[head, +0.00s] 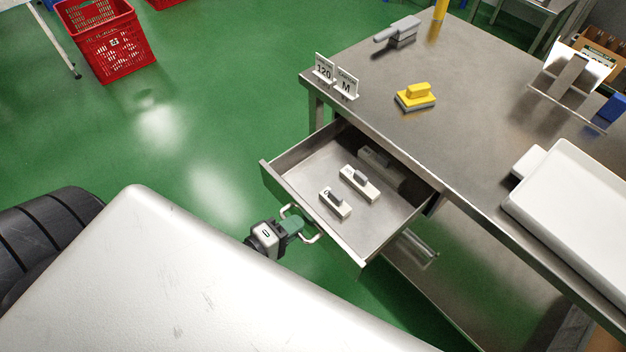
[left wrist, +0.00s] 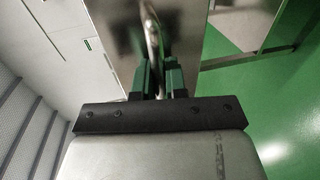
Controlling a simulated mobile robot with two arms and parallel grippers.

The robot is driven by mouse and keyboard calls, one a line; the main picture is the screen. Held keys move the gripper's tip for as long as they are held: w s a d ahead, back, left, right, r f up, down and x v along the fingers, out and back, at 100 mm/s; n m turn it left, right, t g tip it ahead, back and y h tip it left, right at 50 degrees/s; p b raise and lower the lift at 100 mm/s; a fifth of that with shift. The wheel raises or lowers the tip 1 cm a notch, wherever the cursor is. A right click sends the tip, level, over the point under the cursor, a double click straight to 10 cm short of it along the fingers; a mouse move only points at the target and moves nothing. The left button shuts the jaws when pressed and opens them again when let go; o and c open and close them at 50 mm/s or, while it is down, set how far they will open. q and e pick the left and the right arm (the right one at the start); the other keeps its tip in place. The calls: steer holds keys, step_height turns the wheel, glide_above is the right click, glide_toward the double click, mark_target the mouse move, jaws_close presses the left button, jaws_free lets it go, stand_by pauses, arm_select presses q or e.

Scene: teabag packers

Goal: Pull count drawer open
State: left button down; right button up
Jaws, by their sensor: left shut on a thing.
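The count drawer (head: 295,162) is a steel drawer under the steel table, and it stands pulled out in the head view. Two white blocks with grey grips (head: 336,203) (head: 360,183) lie inside, and more pale pieces sit at the back, partly in the table's shadow. My left gripper (head: 293,226) is at the drawer's front, shut on its bar handle (head: 312,238). In the left wrist view the green fingers (left wrist: 160,80) close around the handle bar (left wrist: 152,35). My right gripper is not in view.
A red crate (head: 108,42) stands on the green floor. The floor left of the drawer is clear.

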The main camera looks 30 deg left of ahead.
arm_select(q)
steer(key=shift+f+v, duration=0.15)
steer(key=shift+v, duration=0.7)
steer(key=shift+f+v, duration=0.2)
steer(key=shift+v, duration=0.65)
steer(key=shift+f+v, duration=0.15)
steer(key=shift+v, duration=0.7)
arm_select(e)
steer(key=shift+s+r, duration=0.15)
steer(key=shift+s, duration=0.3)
arm_select(q)
steer(key=c, duration=1.2)
jaws_free()
steer(key=v, duration=1.1)
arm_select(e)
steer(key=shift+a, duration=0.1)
